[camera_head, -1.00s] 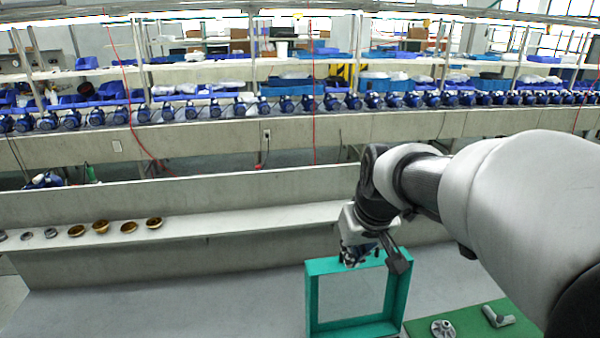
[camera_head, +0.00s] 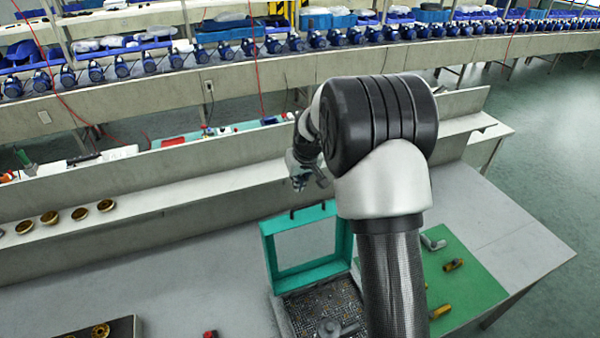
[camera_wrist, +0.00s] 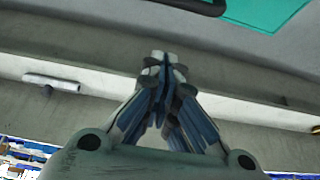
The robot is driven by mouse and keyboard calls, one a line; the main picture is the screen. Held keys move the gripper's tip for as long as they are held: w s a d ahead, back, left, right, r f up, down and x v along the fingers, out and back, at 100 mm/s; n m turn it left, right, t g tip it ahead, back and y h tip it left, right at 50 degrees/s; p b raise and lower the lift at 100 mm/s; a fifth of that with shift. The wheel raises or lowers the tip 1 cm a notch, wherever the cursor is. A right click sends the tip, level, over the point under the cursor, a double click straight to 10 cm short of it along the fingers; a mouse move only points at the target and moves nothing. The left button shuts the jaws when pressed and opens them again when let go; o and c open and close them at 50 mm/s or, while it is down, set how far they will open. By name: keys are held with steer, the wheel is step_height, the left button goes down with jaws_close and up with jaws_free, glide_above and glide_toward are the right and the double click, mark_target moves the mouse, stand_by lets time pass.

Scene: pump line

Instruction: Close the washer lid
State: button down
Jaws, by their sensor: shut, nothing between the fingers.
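The washer has a teal lid (camera_head: 278,277) standing raised, a square frame with a grey middle. Below it is the washer's tray (camera_head: 310,305), with a speckled, mesh-like floor and a grey part in it; my arm hides its right side. A corner of teal, apparently the lid, shows at the upper right of the wrist view (camera_wrist: 262,12), with a dark bar beside it. My gripper (camera_head: 298,184) appears just above and beyond the lid's top edge, apart from it in the picture. In the wrist view my gripper (camera_wrist: 165,62) has its fingertips together, with nothing between them.
A long grey ledge (camera_head: 160,200) runs behind the washer and bears several brass rings (camera_head: 80,214). A green mat (camera_head: 470,275) with metal and brass parts lies to the right. A dark tray (camera_head: 125,328) stands at front left. The bench left of the washer is mostly clear.

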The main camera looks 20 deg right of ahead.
steer(key=s+f, duration=0.2)
steer(key=s, duration=0.1)
steer(key=shift+s, duration=0.1)
steer(key=shift+b, duration=0.35)
